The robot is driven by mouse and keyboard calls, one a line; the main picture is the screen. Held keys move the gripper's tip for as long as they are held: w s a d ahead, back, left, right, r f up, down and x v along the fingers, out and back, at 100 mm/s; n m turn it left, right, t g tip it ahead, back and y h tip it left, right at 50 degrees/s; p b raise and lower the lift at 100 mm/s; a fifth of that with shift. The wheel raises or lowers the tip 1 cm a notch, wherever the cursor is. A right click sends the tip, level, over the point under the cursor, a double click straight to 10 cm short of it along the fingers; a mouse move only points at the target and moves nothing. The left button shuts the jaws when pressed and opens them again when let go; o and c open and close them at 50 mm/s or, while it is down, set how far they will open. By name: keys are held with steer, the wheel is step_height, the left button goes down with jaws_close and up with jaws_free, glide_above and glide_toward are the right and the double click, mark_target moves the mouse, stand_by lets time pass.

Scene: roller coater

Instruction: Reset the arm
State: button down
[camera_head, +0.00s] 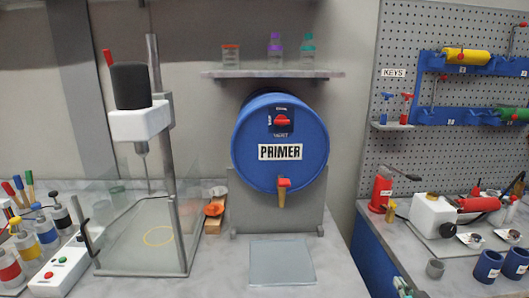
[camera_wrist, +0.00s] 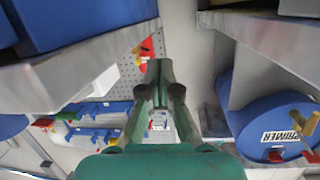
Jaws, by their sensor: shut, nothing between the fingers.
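My green gripper (camera_wrist: 160,75) points away from the camera in the wrist view. Its two fingers meet at the tips, with a narrow gap between them lower down, and hold nothing. The pegboard and its blue racks lie behind it, and the blue PRIMER drum (camera_wrist: 272,125) is to its right. In the head view neither my arm nor my gripper shows. There the PRIMER drum (camera_head: 281,142) rests on its grey stand above the bench, with a red knob and a red-handled tap.
In the wrist view, grey ledges (camera_wrist: 75,85) flank my gripper at upper left and upper right (camera_wrist: 275,40). The head view shows a glass-walled mixer (camera_head: 140,122) at left, a bottle shelf (camera_head: 272,74), a pegboard (camera_head: 430,155), and a glass plate (camera_head: 281,263) on the bench.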

steer(key=s+a+f, duration=0.4)
steer(key=s+a, duration=0.1)
steer(key=s, duration=0.4)
steer(key=s+a+f, duration=0.4)
steer(key=s+f, duration=0.1)
steer(key=s, duration=0.3)
steer(key=s+a+f, duration=0.4)
steer(key=s+a, duration=0.1)
steer(key=s, duration=0.4)
steer(key=s+a+r, duration=0.2)
steer(key=s+r, duration=0.1)
steer(key=s, duration=0.6)
steer(key=s+a+r+n, duration=0.1)
steer(key=s+r, duration=0.3)
steer(key=s, duration=0.5)
steer(key=s+a+r+n+y, duration=0.1)
steer(key=s+a+r, duration=0.2)
steer(key=s, duration=0.6)
steer(key=shift+s+a+r+g, duration=0.15)
steer(key=shift+a+r+g, duration=0.05)
steer(key=shift+a+g, duration=0.1)
